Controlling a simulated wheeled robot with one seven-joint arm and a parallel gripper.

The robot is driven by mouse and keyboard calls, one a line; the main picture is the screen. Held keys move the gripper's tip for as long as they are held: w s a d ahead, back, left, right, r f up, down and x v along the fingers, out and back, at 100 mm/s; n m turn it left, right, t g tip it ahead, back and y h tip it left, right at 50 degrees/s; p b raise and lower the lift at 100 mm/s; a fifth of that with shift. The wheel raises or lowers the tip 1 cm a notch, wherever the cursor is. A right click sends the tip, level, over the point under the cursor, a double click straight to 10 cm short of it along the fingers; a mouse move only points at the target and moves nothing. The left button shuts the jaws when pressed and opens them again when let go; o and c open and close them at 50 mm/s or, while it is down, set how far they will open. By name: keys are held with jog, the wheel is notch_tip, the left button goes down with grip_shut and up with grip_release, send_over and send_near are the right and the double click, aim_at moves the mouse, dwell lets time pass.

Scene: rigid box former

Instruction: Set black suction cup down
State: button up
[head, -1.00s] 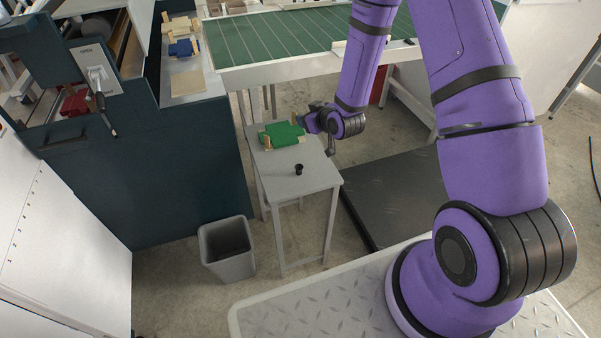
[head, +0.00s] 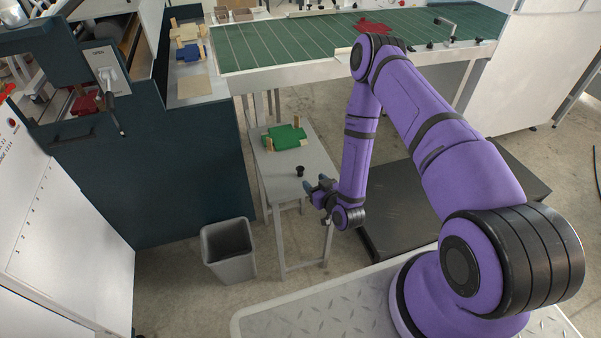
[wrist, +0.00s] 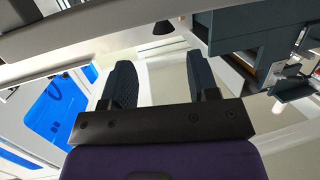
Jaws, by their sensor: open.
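The black suction cup (head: 299,171) stands on the small grey table (head: 283,185), in front of the green part. It also shows in the wrist view (wrist: 163,27) as a dark cone shape near the top, beyond the fingertips. My gripper (head: 317,186) is at the table's right front side, just right of and nearer than the cup. Its two dark fingers (wrist: 156,72) are spread apart with nothing between them in the wrist view. The gripper and cup appear apart.
A green part with wooden blocks (head: 284,137) lies at the table's back. A grey bin (head: 229,250) stands on the floor to the left. A dark platform (head: 400,210) lies to the right. A green-topped bench (head: 290,40) runs behind, with a red piece (head: 373,27) on it.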

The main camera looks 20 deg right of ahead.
aim_at(302, 172)
jog(key=x, duration=0.4)
jog(key=shift+w, duration=0.1)
jog(key=shift+a+x, duration=0.2)
jog(key=shift+x, duration=2.55)
jog(key=shift+f, duration=0.2)
jog(key=c, duration=0.9)
jog(key=shift+c, duration=0.3)
